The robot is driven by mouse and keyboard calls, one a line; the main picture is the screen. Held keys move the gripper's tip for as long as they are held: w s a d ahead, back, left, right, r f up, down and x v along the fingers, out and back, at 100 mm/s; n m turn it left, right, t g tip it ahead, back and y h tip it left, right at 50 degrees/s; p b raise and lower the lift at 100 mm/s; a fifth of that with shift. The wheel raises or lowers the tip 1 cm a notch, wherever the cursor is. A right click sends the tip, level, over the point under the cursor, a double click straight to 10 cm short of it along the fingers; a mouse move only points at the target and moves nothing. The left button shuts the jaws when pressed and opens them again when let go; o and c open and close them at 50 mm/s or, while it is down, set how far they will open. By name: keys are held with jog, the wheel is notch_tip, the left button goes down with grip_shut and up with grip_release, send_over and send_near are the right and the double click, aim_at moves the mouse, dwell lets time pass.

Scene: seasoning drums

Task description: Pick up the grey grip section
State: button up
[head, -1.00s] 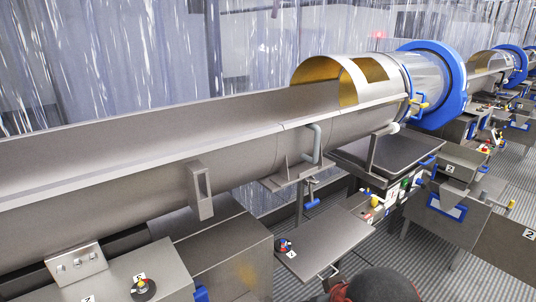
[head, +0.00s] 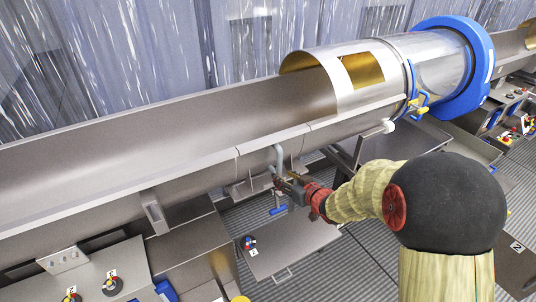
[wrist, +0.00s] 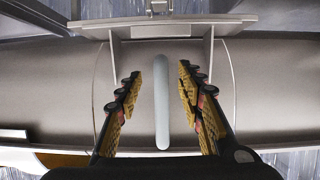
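The grey grip section (head: 279,159) is a bent, rounded bar on the side of the long metal trough. In the wrist view the grip section (wrist: 161,112) is a pale upright bar in the middle of the picture. My gripper (wrist: 159,76) is open, with one yellow-padded finger on each side of the bar and a visible gap to both. In the head view my gripper (head: 281,181) is at the lower part of the grip section, and it hides part of that end. How deep the bar sits between the fingers is hard to tell.
The metal trough (head: 120,145) runs across the view to a drum with a blue ring (head: 470,70). Below the grip section are a bracket and a flat metal shelf (head: 295,240) with a small control knob. Control boxes stand at lower left. Ribbed floor shows between them.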

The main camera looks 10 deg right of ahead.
aim_at(274, 169)
jog(key=shift+w+a+f+y, duration=0.15)
jog(key=shift+w+a+f, duration=0.15)
jog(key=shift+w, duration=0.35)
jog(key=shift+w+a+f+y, duration=0.2)
jog(key=shift+w+a, duration=0.1)
jog(key=shift+w, duration=0.3)
jog(key=x, duration=0.5)
jog(key=shift+w+d+p, duration=0.1)
jog(key=shift+w+p, duration=0.15)
jog(key=shift+p, duration=0.05)
jog(key=shift+c, duration=0.8)
jog(key=c, duration=0.7)
grip_shut()
jog(key=shift+r, duration=0.15)
